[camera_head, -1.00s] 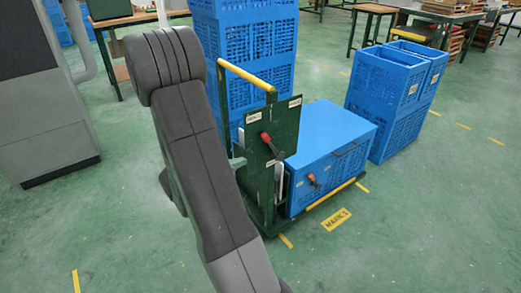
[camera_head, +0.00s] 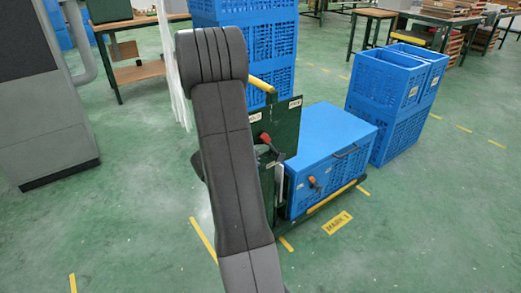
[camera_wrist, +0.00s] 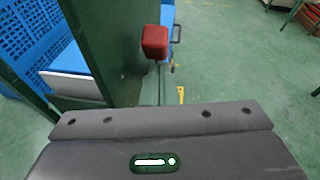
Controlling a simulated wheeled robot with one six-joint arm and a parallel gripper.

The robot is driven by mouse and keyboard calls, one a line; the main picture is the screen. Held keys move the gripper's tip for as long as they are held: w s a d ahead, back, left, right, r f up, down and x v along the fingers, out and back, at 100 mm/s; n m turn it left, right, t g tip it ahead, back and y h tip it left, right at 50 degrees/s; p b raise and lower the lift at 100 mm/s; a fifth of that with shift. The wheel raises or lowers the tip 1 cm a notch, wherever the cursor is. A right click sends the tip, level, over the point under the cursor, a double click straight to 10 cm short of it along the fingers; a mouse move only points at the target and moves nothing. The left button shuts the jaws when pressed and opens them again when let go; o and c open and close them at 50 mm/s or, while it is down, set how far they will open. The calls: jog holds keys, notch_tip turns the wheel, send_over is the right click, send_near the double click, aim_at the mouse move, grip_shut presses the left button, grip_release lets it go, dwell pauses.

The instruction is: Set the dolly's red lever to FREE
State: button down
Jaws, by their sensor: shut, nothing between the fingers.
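The dolly (camera_head: 285,135) is a dark green frame with a yellow top bar, its left part hidden behind my arm. On its upright panel is the lever, with a red knob (camera_head: 264,138) at the upper left and a dark shaft running down right. Small white labels sit on the panel to either side, too small to read surely. In the wrist view the red knob (camera_wrist: 155,41) shows close up, beyond and above my gripper (camera_wrist: 160,130), apart from it. My gripper's dark housing fills the bottom there; its fingertips are not visible. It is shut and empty.
A blue crate (camera_head: 325,150) with a small orange handle rides on the dolly. Blue crate stacks (camera_head: 395,100) stand behind and to the right. A grey machine (camera_head: 40,100) is at left. Green floor is open in front, with a yellow floor sign (camera_head: 338,223).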

jog(key=shift+r, duration=0.1)
jog(key=r+y+p, duration=0.1)
jog(key=p, duration=0.1)
jog(key=w+d+r+g+p, duration=0.1)
jog(key=p, duration=0.1)
jog(key=shift+d+y, duration=0.1)
jog(key=shift+y, duration=0.3)
jog(key=d+g+y+p, duration=0.1)
jog(key=p, duration=0.2)
jog(key=w+d+r+g+y+p, duration=0.1)
jog(key=p, duration=0.2)
jog(key=shift+w+r+m, duration=0.1)
jog(key=shift+r+m, duration=0.2)
jog(key=p, duration=0.1)
jog(key=g+y+p, duration=0.1)
jog(key=p, duration=0.1)
jog(key=shift+w+d+r, duration=0.15)
jog(key=shift+w+d, duration=0.15)
jog(key=shift+d, duration=0.05)
jog(key=shift+w+d+f+g+y+p, duration=0.1)
jog(key=shift+w+d+g+y+p, duration=0.1)
jog(key=shift+w+d+y+p, duration=0.4)
jog(key=shift+w+d+f+g+y+p, duration=0.1)
jog(key=shift+w+d+g+p, duration=0.2)
jog(key=shift+p, duration=0.5)
jog(key=shift+s+d, duration=0.1)
jog(key=shift+d, duration=0.05)
